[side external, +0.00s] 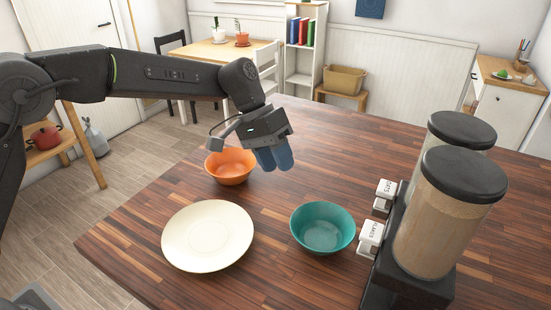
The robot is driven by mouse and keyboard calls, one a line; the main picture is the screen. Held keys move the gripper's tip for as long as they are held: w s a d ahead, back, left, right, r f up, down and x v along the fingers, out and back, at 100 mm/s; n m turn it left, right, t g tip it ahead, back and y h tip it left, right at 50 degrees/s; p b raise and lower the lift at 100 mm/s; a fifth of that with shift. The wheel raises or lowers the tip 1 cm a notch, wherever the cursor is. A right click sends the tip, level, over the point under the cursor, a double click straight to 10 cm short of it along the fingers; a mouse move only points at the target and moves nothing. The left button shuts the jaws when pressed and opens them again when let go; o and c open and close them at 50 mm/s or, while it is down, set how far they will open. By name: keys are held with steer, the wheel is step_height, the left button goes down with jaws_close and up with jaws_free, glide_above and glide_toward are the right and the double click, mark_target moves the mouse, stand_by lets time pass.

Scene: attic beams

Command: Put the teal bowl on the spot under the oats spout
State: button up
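The teal bowl (322,228) stands upright on the wooden table, left of the nearer dispenser spout and apart from it; it looks empty. The oats spout (386,192) is the farther of two white labelled spouts on the dispenser. The spot under it cannot be made out clearly. My gripper (272,160) has blue fingers pointing down, above the table and behind and left of the teal bowl. It touches no bowl as far as I can see. The fingers look close together, but the gap between them is unclear.
The nearer spout (371,238) belongs to the front canister (440,220). An orange bowl (230,166) stands left of my gripper. A cream plate (207,236) lies left of the teal bowl. The table (350,145) is clear behind the teal bowl.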

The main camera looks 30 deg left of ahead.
mark_target(297, 210)
steer(key=x, duration=1.3)
steer(key=shift+d+f, duration=0.15)
steer(key=shift+f, duration=0.2)
jaws_close()
